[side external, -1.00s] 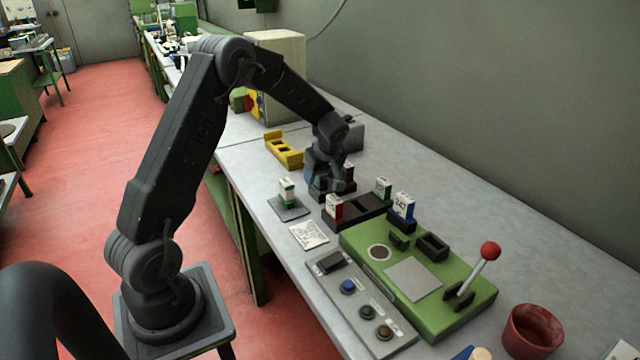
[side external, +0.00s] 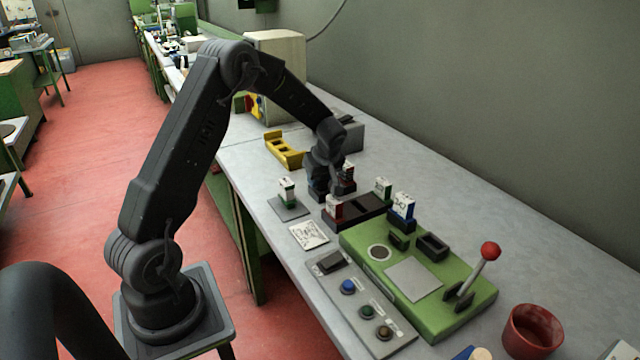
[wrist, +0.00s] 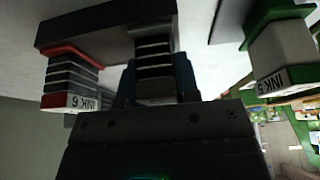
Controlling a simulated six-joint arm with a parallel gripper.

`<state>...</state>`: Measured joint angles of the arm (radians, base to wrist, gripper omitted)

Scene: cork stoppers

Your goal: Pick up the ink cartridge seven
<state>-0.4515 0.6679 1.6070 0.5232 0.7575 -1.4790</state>
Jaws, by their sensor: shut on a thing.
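My gripper (side external: 320,191) is low over the bench beside the dark rack. In the wrist view my gripper (wrist: 155,82) is shut on a dark, striped ink cartridge (wrist: 153,52). Its label is hidden, so I cannot read its number. Blue shows along both sides of it. I cannot tell whether it is clear of the surface under it. In the side view my gripper hides most of it.
A red-rimmed cartridge marked INK 6 (wrist: 75,85) and a green-rimmed one marked INK 5 (wrist: 283,52) flank the jaws. The dark rack (side external: 372,208) and green lever panel (side external: 450,305) stand close. A yellow holder (side external: 284,152) lies behind. Bare bench lies to the right.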

